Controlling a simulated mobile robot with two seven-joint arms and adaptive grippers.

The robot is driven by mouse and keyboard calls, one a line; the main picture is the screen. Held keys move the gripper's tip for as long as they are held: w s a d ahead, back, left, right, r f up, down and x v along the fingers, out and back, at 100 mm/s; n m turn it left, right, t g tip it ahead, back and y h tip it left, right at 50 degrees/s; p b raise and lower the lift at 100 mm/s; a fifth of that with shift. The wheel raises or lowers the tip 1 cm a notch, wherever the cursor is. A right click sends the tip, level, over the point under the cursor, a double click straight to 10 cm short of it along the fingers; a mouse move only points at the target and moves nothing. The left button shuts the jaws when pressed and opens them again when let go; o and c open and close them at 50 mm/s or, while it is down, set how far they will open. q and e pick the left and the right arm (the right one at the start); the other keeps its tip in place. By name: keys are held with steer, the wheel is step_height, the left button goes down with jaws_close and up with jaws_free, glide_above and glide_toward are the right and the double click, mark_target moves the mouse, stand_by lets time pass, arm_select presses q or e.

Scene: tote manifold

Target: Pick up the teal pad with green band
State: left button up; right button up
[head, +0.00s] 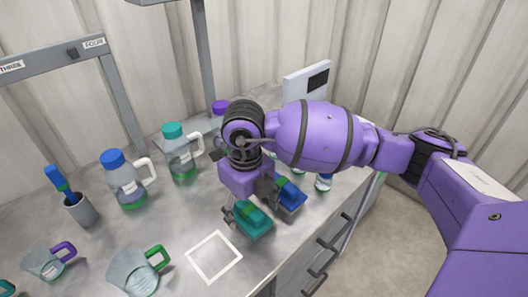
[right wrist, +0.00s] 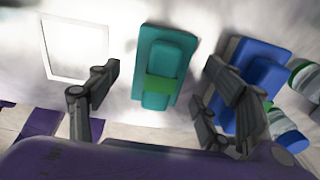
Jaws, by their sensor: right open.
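The teal pad (head: 255,222) with a green band lies on the grey metal counter, just right of the white square outline. In the right wrist view the teal pad (right wrist: 165,60) lies between the two fingers, with its green band across the middle. My right gripper (head: 243,207) is directly above and beside the pad. In the right wrist view my right gripper (right wrist: 163,75) is open, with one finger on each side of the pad and nothing held. A blue pad (head: 290,196) lies close to the right of the teal pad, partly behind the right finger in the wrist view. My left gripper is out of view.
Jugs with blue (head: 126,182) and teal (head: 180,152) lids stand behind on the left. Measuring cups with purple (head: 45,262) and green (head: 137,272) handles stand in front. The white square outline (head: 213,257) is empty. Counter drawers (head: 318,262) face right.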

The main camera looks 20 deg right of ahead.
steer(key=shift+f, duration=0.35)
steer(key=shift+c, duration=0.3)
steer(key=c, duration=1.2)
steer(key=shift+o, duration=0.2)
